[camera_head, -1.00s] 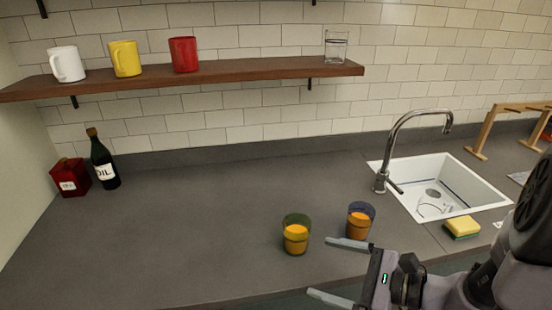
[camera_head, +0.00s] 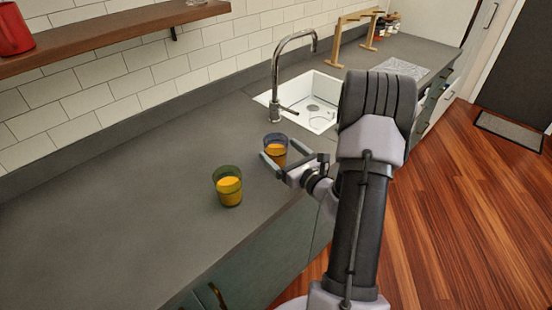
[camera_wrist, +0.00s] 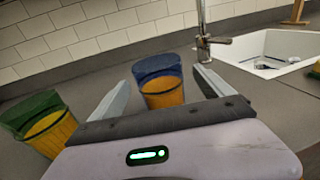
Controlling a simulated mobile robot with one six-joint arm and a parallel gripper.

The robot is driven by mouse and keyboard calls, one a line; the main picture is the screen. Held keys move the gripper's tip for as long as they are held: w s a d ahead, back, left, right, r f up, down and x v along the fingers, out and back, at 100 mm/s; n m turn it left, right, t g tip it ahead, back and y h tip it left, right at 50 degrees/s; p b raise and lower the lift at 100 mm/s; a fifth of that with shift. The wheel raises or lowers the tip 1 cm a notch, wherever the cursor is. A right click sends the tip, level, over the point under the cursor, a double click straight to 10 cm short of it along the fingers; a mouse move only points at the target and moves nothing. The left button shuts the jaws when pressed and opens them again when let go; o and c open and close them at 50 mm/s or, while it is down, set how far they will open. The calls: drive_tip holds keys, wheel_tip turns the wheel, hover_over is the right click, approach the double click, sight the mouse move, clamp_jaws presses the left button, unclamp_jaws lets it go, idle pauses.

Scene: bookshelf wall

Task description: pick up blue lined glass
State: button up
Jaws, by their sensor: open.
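The blue lined glass (camera_head: 275,148) holds something orange and stands upright on the counter near the sink. In the wrist view the blue glass (camera_wrist: 159,80) is ahead, between my two fingers. My gripper (camera_head: 278,163) is open, with one finger on each side of the glass in the head view. The wrist view shows a finger of my gripper (camera_wrist: 160,95) to the left and right of the glass. I cannot tell whether either finger touches it.
A green glass (camera_head: 228,187) with orange contents stands to the left, close to my left finger in the wrist view (camera_wrist: 42,124). A white sink (camera_head: 318,90) and a chrome faucet (camera_head: 276,85) lie behind. The counter (camera_head: 120,215) is clear at left.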

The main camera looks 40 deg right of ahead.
sight(269, 141)
drive_tip(key=w, duration=0.3)
drive_tip(key=shift+d, duration=0.15)
drive_tip(key=c, duration=1.9)
drive_tip(key=shift+o, duration=0.2)
drive_tip(key=shift+r, duration=0.1)
